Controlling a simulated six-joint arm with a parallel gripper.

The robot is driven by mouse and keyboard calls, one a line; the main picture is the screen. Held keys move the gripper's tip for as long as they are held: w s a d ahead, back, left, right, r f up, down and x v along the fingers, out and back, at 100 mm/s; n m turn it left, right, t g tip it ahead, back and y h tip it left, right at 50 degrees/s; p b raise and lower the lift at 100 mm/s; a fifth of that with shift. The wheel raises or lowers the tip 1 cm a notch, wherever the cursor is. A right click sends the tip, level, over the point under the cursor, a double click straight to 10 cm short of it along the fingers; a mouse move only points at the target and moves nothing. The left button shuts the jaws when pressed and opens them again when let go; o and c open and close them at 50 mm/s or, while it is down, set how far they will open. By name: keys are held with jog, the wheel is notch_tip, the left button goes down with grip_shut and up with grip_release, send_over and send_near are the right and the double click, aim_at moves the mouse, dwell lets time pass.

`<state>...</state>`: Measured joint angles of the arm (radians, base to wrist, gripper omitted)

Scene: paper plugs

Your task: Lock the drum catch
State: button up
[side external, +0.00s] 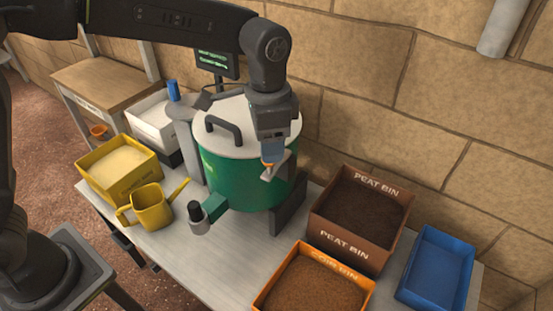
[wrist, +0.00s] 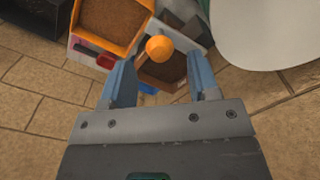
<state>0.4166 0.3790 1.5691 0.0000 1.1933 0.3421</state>
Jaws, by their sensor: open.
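The green drum (side external: 238,178) stands on the bench under a pale lid (side external: 255,130) with a dark handle (side external: 223,128). The lid's edge also shows in the wrist view (wrist: 268,32). My gripper (side external: 271,165) is at the drum's front right side, pointing down. In the wrist view my gripper (wrist: 160,58) is open, and an orange ball knob (wrist: 158,48) on a short stem appears between its fingers. Clear gaps show on both sides of the knob in that view. The knob is hard to make out from the side. The rest of the catch is hidden or too small to tell.
The peat bin (side external: 322,224) and coir bin (side external: 272,296) stand right of the drum, with a blue tray (side external: 436,267) beyond. A yellow watering can (side external: 152,209) and a yellow bin (side external: 88,179) stand left. A dark upright plate (side external: 288,210) is beside the drum. Bare bench lies in front.

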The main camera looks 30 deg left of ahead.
jog(key=shift+f, duration=0.1)
jog(key=shift+f, duration=1.9)
jog(key=shift+c, duration=0.3)
jog(key=c, duration=0.5)
